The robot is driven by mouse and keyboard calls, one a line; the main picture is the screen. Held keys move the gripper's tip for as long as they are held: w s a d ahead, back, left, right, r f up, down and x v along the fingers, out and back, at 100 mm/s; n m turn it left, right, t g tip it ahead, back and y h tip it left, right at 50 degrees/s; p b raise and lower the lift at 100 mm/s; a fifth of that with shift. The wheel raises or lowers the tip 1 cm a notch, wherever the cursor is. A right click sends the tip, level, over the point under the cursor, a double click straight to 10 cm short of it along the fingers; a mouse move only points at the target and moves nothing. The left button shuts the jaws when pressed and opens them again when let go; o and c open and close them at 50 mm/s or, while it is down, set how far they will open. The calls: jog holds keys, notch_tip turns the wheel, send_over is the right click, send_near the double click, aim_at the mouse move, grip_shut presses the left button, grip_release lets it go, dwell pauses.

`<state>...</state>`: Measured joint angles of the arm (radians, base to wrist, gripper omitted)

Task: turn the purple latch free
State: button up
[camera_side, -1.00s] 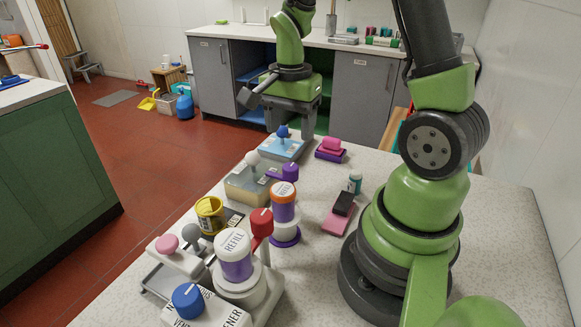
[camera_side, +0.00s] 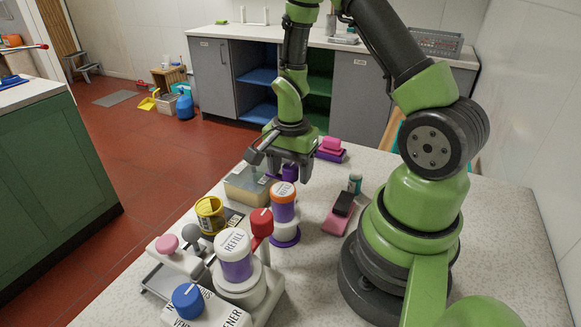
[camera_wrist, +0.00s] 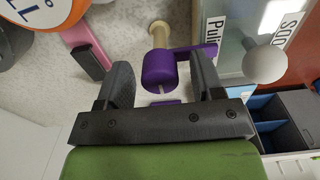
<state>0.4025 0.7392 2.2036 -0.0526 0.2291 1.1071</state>
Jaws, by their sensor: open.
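The purple latch (camera_side: 289,173) stands at the right end of a beige and grey box (camera_side: 240,190) in the side view, partly covered by my fingers. In the wrist view the latch (camera_wrist: 159,68) is a purple knob on a pale post, with a purple arm reaching right to the labelled box (camera_wrist: 232,60). My gripper (camera_side: 283,165) is open, pointing down over the latch. In the wrist view the open fingers of my gripper (camera_wrist: 162,82) lie on either side of the knob, with gaps visible. I cannot tell how far the fingertips reach down beside it.
A white ball knob (camera_wrist: 265,62) is on the box close to my right finger. An orange-topped dispenser (camera_side: 284,200) stands in front of the latch. A pink and black block (camera_side: 339,212) lies to the right. A pink-purple block (camera_side: 331,149) lies behind.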

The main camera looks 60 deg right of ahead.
jog(key=c, duration=0.9)
jog(key=shift+n, duration=0.4)
jog(key=n, duration=0.3)
jog(key=shift+n, duration=0.4)
jog(key=n, duration=0.4)
jog(key=shift+n, duration=0.3)
jog(key=n, duration=0.8)
jog(key=shift+n, duration=0.3)
jog(key=o, duration=0.9)
